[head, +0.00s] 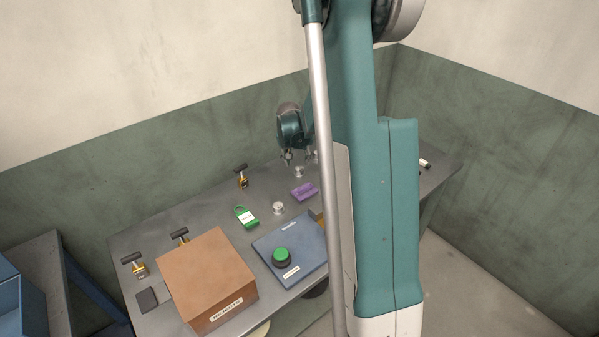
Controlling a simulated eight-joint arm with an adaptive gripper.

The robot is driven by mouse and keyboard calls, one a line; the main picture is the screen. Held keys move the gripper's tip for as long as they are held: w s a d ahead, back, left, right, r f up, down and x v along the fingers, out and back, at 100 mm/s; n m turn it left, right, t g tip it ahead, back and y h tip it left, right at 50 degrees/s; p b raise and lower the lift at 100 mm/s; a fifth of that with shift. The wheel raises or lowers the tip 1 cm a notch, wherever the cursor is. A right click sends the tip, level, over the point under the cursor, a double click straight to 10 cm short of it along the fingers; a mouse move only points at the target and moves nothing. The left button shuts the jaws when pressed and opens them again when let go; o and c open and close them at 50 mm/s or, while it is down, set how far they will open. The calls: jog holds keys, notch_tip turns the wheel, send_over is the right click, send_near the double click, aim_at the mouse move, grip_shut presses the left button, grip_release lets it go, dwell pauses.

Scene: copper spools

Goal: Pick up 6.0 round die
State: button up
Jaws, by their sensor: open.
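Several small silvery round pieces stand on the grey table (210,205). One silvery piece (278,208) is near the middle, between the green padlock-shaped item and the blue panel. A second silvery piece (299,172) is farther back, just below my gripper (297,157). A third pale piece (317,156) shows partly beside my arm. No size marking is legible, so I cannot tell which one is the 6.0 round die. My gripper is open, pointing down near the back of the table. My arm hides part of the table's right side.
A brown box (207,270) and a blue panel with a green button (282,257) fill the front. A green padlock-shaped item (245,216), a purple block (304,191) and black-handled brass pieces (241,176) stand around. Walls close off the back.

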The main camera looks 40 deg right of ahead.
aim_at(299, 168)
jog(key=shift+b+x, duration=0.3)
jog(key=shift+x, duration=1)
jog(key=shift+b+x, duration=0.8)
jog(key=shift+x, duration=1.8)
jog(key=shift+s+a, duration=0.1)
jog(key=c, duration=1.1)
jog(key=shift+r, duration=0.15)
